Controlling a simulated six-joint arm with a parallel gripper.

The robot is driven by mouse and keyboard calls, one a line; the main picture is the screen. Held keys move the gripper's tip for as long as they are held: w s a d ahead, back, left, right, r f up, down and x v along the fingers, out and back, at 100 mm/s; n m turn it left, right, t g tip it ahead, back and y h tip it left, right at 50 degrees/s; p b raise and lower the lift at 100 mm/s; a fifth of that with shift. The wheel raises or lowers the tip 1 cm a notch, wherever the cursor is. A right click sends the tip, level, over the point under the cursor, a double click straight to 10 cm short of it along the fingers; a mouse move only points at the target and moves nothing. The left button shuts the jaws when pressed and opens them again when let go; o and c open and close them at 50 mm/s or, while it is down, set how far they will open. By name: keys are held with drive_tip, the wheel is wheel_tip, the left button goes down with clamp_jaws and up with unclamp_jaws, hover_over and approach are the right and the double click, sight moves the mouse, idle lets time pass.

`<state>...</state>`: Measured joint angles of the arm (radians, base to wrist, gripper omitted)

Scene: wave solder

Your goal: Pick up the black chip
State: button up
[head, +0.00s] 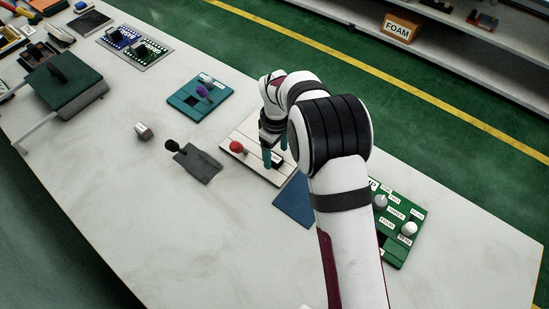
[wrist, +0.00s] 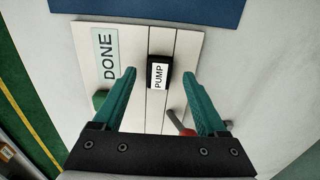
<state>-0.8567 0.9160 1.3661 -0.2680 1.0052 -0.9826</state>
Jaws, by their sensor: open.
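A small black block with a white PUMP label, the only black chip-like piece near my gripper, sits on a cream grooved board (wrist: 185,50) in the wrist view; this black chip (wrist: 160,60) is upper centre. My gripper (wrist: 159,78) is open, with its teal fingers apart and the chip appearing between the fingertips. I see no contact; the height gap cannot be told. In the head view my gripper (head: 275,152) points down over the right part of the cream board (head: 255,165), the chip partly hidden by the fingers.
A red-knobbed lever (head: 237,147) and a DONE plate (wrist: 106,58) are on the board. A blue mat (head: 293,203) lies close by. A green labelled board (head: 415,222) stands right, a teal board (head: 180,103) left. The bench front is clear.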

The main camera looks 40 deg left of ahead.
drive_tip(key=shift+f, duration=0.95)
clamp_jaws()
